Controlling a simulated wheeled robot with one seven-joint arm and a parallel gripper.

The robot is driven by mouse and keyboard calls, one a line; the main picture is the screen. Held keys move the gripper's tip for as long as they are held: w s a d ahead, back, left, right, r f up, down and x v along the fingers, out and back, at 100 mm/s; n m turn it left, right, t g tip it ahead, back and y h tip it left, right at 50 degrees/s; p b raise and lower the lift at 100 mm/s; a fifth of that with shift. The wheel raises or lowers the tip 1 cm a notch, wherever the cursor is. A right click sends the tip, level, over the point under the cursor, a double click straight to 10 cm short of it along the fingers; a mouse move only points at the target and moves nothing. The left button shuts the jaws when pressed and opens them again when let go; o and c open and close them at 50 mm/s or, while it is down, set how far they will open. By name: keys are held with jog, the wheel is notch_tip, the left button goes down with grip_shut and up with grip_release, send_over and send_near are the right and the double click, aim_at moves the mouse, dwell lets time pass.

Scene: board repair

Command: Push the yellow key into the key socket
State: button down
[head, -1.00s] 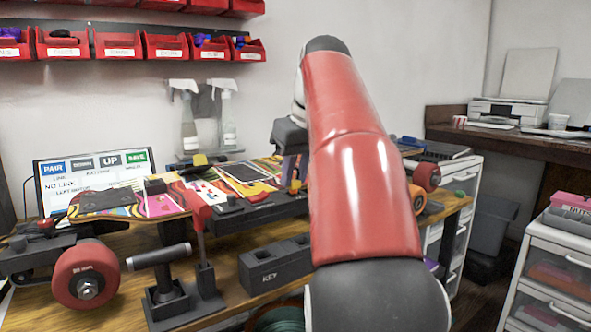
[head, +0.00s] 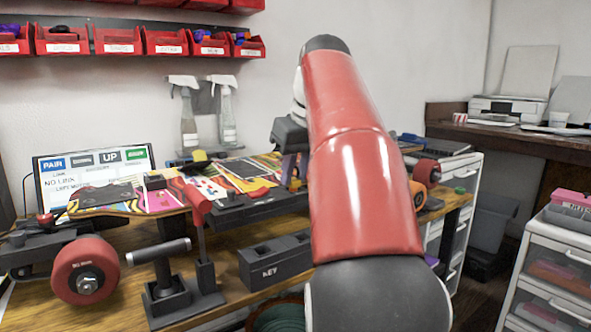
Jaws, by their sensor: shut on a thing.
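My gripper (head: 290,136) shows only as a dark hand body at the left edge of my red arm, above the far part of the bench. Its fingertips are mostly hidden. A small yellow bit, which looks like the yellow key (head: 296,183), shows below the hand; its full shape and the grip on it are hard to make out. I cannot make out a key socket for certain; my arm covers part of the bench.
A skateboard deck with bright graphics (head: 150,199) and a red wheel (head: 85,271) stand at the left. A T-handled tool (head: 158,252) rises at the front. A screen (head: 92,178) and spray bottles (head: 226,112) stand behind. Red bins (head: 115,40) hang above.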

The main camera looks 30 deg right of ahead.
jog(key=shift+f, duration=0.15)
jog(key=c, duration=0.9)
grip_release()
jog(key=shift+r+p, duration=1.65)
jog(key=shift+p, duration=0.3)
notch_tip(320, 180, up, 3)
jog(key=p, duration=0.3)
jog(key=shift+r, duration=0.15)
notch_tip(320, 180, up, 2)
jog(key=shift+r+p, duration=0.25)
jog(key=shift+p, duration=0.8)
